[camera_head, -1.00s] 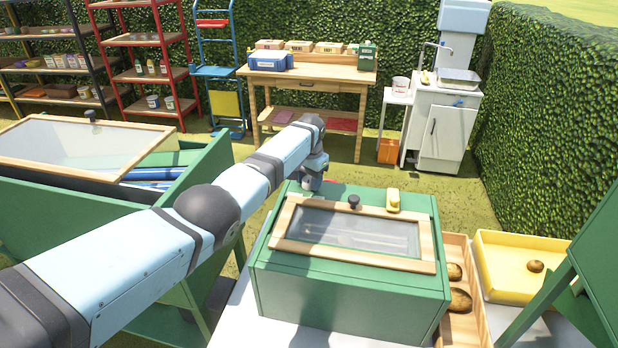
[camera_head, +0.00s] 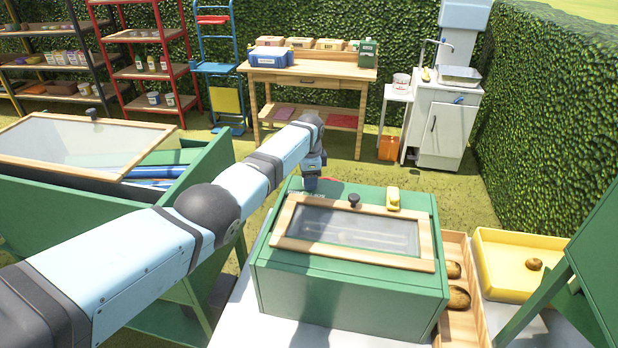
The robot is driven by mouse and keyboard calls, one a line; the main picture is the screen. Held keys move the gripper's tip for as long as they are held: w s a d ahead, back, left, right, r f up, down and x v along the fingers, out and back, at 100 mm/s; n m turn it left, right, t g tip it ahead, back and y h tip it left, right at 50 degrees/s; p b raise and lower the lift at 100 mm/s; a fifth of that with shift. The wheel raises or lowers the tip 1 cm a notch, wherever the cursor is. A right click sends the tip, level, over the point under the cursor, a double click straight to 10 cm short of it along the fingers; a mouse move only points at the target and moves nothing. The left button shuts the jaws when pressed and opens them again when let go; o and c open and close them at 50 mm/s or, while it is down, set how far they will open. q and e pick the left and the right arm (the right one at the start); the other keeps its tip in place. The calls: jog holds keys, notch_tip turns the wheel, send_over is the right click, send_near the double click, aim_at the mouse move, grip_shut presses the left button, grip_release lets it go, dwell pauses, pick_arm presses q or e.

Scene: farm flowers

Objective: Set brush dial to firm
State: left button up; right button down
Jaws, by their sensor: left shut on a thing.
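The green box machine (camera_head: 345,297) stands on a light table in front of me, with a wood-framed clear lid (camera_head: 352,262) on top. My left arm reaches in from the left, and my left gripper (camera_head: 312,186) points down at the back left corner of the box top. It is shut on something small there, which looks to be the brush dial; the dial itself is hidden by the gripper. A bit of red (camera_head: 328,180) shows just right of the gripper. A yellow part (camera_head: 392,199) sits at the back right of the top. My right gripper is out of view.
A wooden tray (camera_head: 484,330) and a yellow tray (camera_head: 505,292) with brown potato-like items are on the right. A green bin with a framed lid (camera_head: 60,148) stands left, under my arm. A green panel (camera_head: 600,265) is at the right edge.

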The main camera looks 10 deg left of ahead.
pick_arm(q)
jog(key=shift+r+m, duration=0.1)
jog(key=shift+m, duration=0.3)
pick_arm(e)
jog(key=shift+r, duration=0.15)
pick_arm(q)
jog(key=o, duration=0.9)
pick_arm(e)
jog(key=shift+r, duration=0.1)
pick_arm(q)
jog(key=r, duration=1.3)
jog(key=shift+s+d+r, duration=0.1)
jog(key=shift+s+r, duration=0.1)
jog(key=shift+r, duration=0.2)
